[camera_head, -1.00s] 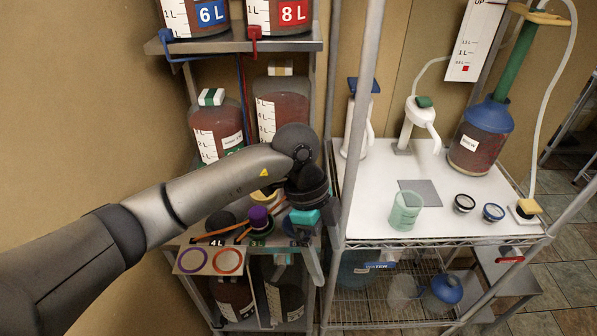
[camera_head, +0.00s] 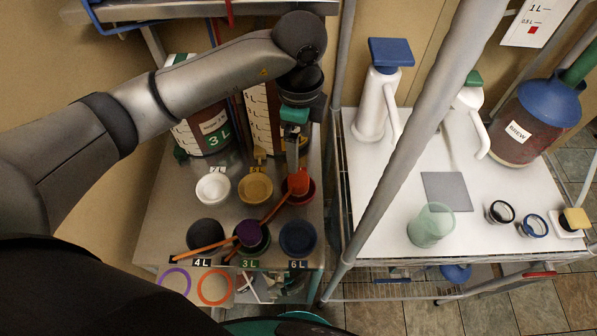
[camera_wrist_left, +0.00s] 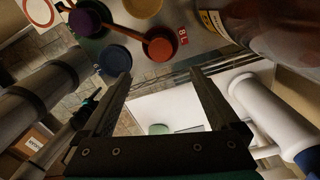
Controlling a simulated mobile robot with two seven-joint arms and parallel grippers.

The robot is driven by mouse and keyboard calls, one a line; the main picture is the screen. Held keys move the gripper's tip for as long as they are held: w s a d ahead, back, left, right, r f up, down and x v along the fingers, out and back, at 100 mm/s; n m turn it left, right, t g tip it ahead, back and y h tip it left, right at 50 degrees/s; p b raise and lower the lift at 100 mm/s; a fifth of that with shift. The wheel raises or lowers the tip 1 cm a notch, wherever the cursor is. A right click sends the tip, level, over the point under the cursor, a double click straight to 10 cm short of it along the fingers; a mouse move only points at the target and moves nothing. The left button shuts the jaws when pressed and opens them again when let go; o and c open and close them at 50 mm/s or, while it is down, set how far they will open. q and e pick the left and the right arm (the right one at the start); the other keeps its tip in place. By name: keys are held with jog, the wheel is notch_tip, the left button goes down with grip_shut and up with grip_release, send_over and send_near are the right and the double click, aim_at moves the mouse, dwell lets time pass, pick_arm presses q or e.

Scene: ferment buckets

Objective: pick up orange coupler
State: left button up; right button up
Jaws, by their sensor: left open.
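The orange coupler (camera_head: 298,183) sits at the red cup in the back right of the shelf's cup rows, with an orange rod running from it toward the front left. In the left wrist view the orange coupler (camera_wrist_left: 159,46) lies just beyond the fingertips, roughly centred between them. My left gripper (camera_head: 293,166) points down, just above and behind the coupler in the head view. Its two fingers (camera_wrist_left: 160,76) are spread wide with nothing between them. I cannot tell the exact gap to the coupler. My right gripper is not in view.
A purple coupler (camera_head: 248,233) with its own rod stands to the front left. White (camera_head: 212,188), yellow (camera_head: 255,188) and blue (camera_head: 298,238) cups are close by. A grey rack post (camera_head: 415,150) rises to the right. Jars (camera_head: 205,130) stand behind.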

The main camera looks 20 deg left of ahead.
pick_arm(q)
send_over(299, 178)
jog(key=f, duration=0.7)
jog(key=shift+s+d, duration=0.1)
jog(key=shift+s, duration=0.15)
jog(key=shift+w+f, duration=0.2)
jog(key=shift+f, duration=2.95)
grip_shut()
